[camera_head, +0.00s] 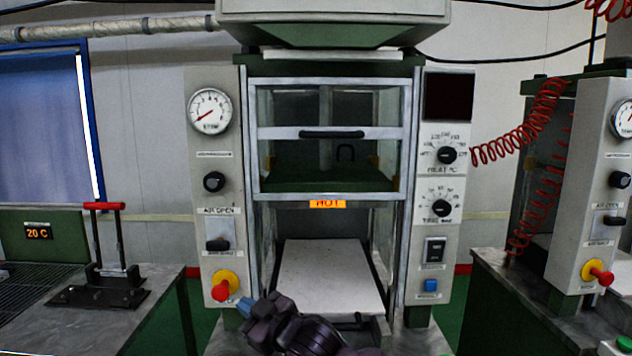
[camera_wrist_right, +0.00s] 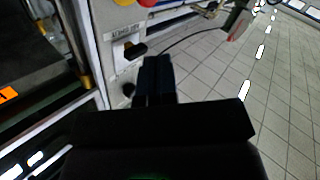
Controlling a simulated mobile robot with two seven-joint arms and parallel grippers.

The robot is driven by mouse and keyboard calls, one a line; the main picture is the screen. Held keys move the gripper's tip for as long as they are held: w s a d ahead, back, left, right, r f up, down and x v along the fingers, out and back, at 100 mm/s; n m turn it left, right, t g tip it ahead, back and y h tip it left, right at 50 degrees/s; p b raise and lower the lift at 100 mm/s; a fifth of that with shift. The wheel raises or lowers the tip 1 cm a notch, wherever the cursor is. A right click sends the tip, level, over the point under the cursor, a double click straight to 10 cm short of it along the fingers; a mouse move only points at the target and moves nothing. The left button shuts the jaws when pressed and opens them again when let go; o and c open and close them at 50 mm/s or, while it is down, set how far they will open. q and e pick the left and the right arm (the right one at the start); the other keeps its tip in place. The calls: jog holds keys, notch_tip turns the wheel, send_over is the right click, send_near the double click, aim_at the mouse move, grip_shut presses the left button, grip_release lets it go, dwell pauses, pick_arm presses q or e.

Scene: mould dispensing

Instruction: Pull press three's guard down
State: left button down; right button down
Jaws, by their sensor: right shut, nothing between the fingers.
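A press stands in the middle of the head view; no number is readable on it. Its guard (camera_head: 387,133) is a light metal frame with clear panes and a black bar handle (camera_head: 332,134). The guard sits raised, with its lower edge at the orange HOT label (camera_head: 327,203) and the opening below it uncovered. My right gripper (camera_head: 246,308) is low at the press's front left, well below the handle and apart from it. In the wrist view its fingers (camera_wrist_right: 155,80) are together and empty, in front of a panel with a black lever (camera_wrist_right: 134,50). My left gripper is not in view.
A pale plate (camera_head: 322,275) lies in the press opening. A gauge panel with a red knob (camera_head: 221,290) flanks it left, a dial panel (camera_head: 445,190) right. A red-handled fixture (camera_head: 105,206) stands on the left bench. Another press (camera_head: 590,190) with a red coiled hose stands right.

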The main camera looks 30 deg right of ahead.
jog(key=w+r+h+p, duration=0.1)
jog(key=w+r, duration=0.1)
jog(key=r, duration=1.7)
jog(key=w+r+h+p, duration=0.1)
jog(key=w+r, duration=0.1)
jog(key=r, duration=1.7)
jog(key=s+d+r+m+g+h, duration=0.1)
jog(key=s+d+r+m+h, duration=0.1)
jog(key=r+m, duration=0.1)
jog(key=s+d+r+m+g+h, duration=0.1)
jog(key=s+d+r+m+h, duration=0.1)
jog(key=s+d+r+m, duration=0.1)
jog(key=s+d+r+m+g+h+p, duration=0.1)
jog(key=s+d+r+m+h, duration=0.2)
jog(key=shift+d, duration=0.2)
jog(key=m+g+h+p, duration=0.1)
jog(key=m+g+h, duration=0.2)
jog(key=m+g, duration=0.2)
send_near(322, 120)
jog(key=f, duration=0.2)
jog(key=shift+w+d+f+t+y+p, duration=0.1)
jog(key=shift+w+d+f, duration=0.1)
jog(key=shift+f, duration=0.35)
jog(key=shift+w+d+f+t+y+p, duration=0.1)
jog(key=shift+w+d+f+p, duration=0.05)
jog(key=shift+f, duration=0.45)
jog(key=shift+w+d+f+t+y+p, duration=0.1)
jog(key=shift+w+d+f, duration=0.1)
jog(key=shift+f, duration=0.35)
